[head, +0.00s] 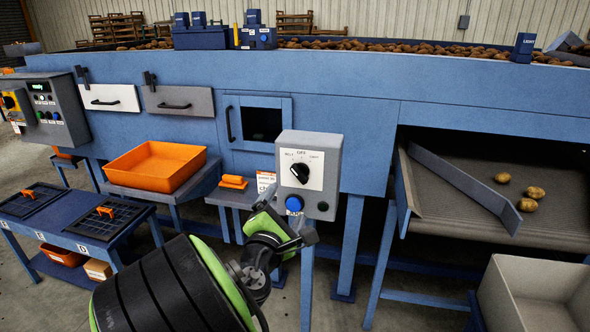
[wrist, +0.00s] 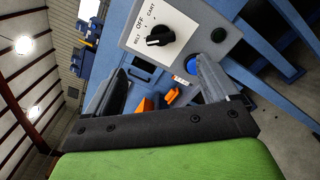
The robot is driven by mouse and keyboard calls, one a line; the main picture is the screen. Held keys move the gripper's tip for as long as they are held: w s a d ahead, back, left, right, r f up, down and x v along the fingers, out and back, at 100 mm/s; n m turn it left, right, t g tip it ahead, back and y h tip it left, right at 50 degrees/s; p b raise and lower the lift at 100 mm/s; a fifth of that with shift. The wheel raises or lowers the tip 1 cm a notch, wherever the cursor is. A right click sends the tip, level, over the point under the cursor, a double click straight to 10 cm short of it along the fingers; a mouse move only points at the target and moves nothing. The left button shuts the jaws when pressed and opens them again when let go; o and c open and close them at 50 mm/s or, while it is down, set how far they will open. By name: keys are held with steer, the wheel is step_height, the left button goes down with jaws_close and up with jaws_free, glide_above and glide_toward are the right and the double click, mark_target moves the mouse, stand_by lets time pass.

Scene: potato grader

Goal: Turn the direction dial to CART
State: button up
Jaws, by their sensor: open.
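The direction dial (head: 300,172) is a black knob on the white label plate of a grey control box (head: 333,166). Its labels read BELT at left, OFF at top and CART at right. The knob appears to point up-left, towards BELT. In the wrist view the dial (wrist: 160,36) lies just beyond the fingertips, near the top, with the labels turned on their side. My gripper (wrist: 160,66) is open and empty, its dark fingers apart. In the head view my gripper (head: 290,213) is in front of the box's lower part, below the dial. The dial is unobstructed.
A blue button (head: 294,203) and a dark round fitting (head: 323,206) sit below the dial, close to my fingers. An orange tray (head: 155,166) and small orange items (head: 233,182) are to the left. A conveyor (head: 450,200) with potatoes is to the right.

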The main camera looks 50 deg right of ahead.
mark_target(299, 176)
steer(key=p+x, duration=1.3)
steer(key=p, duration=0.1)
steer(key=shift+w+d, duration=0.25)
steer(key=shift+d, duration=0.05)
steer(key=shift+c, duration=0.4)
steer(key=shift+f, duration=0.1)
steer(key=c, duration=1)
